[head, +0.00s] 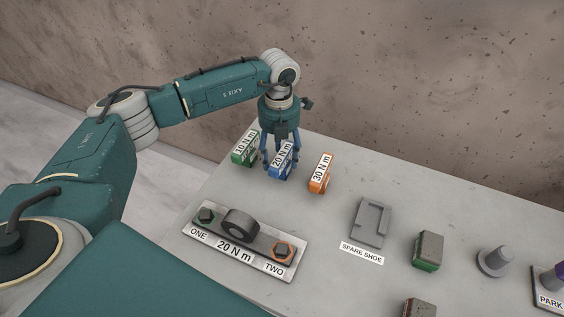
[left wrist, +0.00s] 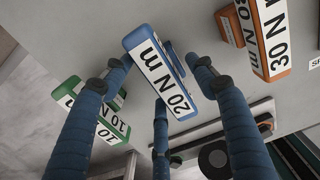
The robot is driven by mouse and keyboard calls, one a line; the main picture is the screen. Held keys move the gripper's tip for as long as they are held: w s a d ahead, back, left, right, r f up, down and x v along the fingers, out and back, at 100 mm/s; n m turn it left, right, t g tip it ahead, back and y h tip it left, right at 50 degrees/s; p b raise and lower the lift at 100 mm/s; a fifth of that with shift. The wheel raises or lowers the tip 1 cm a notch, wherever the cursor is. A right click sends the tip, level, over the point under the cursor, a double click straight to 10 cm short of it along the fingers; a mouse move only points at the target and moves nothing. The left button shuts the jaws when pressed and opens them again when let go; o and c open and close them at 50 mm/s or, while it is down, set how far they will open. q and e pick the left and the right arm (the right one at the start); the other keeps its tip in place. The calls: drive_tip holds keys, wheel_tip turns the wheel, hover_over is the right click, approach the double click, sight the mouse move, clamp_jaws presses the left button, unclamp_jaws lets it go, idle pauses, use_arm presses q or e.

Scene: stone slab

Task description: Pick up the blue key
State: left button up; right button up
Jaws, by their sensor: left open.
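The blue key (head: 281,162), labelled 20 N m, stands on the slab (head: 330,225) between a green and an orange key. In the left wrist view the blue key (left wrist: 165,72) lies among the three blue fingers of my left gripper (left wrist: 160,80). My left gripper (head: 280,166) points down over the key in the head view. Its fingers are open and spread around the key; whether any finger touches it I cannot tell. My right gripper is not in view.
The green key (head: 244,149) is close on the left and the orange key (head: 319,173) on the right. A plate (head: 290,270) with two nuts lies in front. A spare shoe holder (head: 371,221) and blocks stand to the right. A wall rises behind.

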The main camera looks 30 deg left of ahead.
use_arm(q)
clamp_jaws()
idle(0.3)
